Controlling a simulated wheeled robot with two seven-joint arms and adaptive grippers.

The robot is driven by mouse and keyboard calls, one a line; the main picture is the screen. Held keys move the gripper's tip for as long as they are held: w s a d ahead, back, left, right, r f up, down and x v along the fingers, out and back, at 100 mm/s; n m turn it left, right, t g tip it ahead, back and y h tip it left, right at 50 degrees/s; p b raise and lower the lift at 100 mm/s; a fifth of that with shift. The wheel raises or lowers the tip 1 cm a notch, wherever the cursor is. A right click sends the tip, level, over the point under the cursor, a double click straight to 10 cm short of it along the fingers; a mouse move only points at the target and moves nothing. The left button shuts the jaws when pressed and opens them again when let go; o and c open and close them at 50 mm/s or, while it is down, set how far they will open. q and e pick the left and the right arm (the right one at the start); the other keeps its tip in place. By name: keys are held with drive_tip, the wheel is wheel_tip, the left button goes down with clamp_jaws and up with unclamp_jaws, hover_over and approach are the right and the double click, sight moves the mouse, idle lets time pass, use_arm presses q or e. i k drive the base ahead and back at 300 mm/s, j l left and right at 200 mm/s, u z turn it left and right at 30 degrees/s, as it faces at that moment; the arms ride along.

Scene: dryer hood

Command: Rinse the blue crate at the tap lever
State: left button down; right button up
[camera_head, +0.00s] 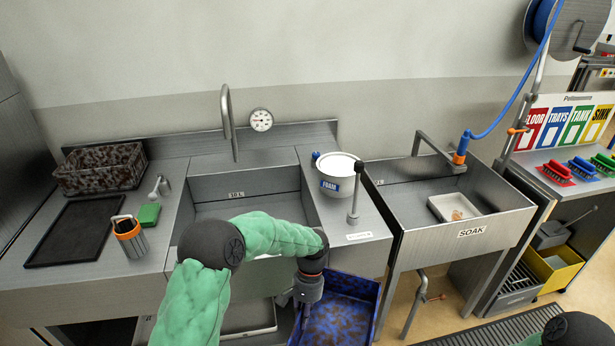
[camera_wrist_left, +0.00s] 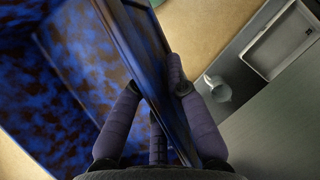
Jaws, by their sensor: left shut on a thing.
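The blue crate (camera_head: 342,312), mottled with brown soil, is in front of and below the sink's front edge. My left gripper (camera_head: 308,292) is shut on its left rim. In the left wrist view the fingers (camera_wrist_left: 155,105) straddle the crate's wall (camera_wrist_left: 75,85). The tap lever (camera_head: 354,195), a grey stick with a dark knob, stands upright on the counter right of the left basin. The curved tap spout (camera_head: 229,120) rises behind that basin (camera_head: 250,208). My right gripper is out of view; only a dark part of that arm shows at the lower right.
A white FOAM bucket (camera_head: 337,175) stands just behind the lever. The SOAK sink (camera_head: 462,205) to the right holds a white tray (camera_head: 453,207). A brown-soiled crate (camera_head: 101,170), green sponge (camera_head: 149,214) and orange-banded container (camera_head: 130,238) occupy the left counter.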

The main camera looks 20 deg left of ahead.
sight(152, 196)
drive_tip(key=k+j+z, duration=0.15)
drive_tip(key=j, duration=0.35)
drive_tip(key=k+j+z, duration=0.15)
drive_tip(key=j, duration=0.3)
drive_tip(key=k+j+z, duration=0.15)
drive_tip(key=j, duration=0.25)
drive_tip(key=k+j+z, duration=0.15)
drive_tip(key=k+j, duration=0.2)
drive_tip(key=j, duration=0.1)
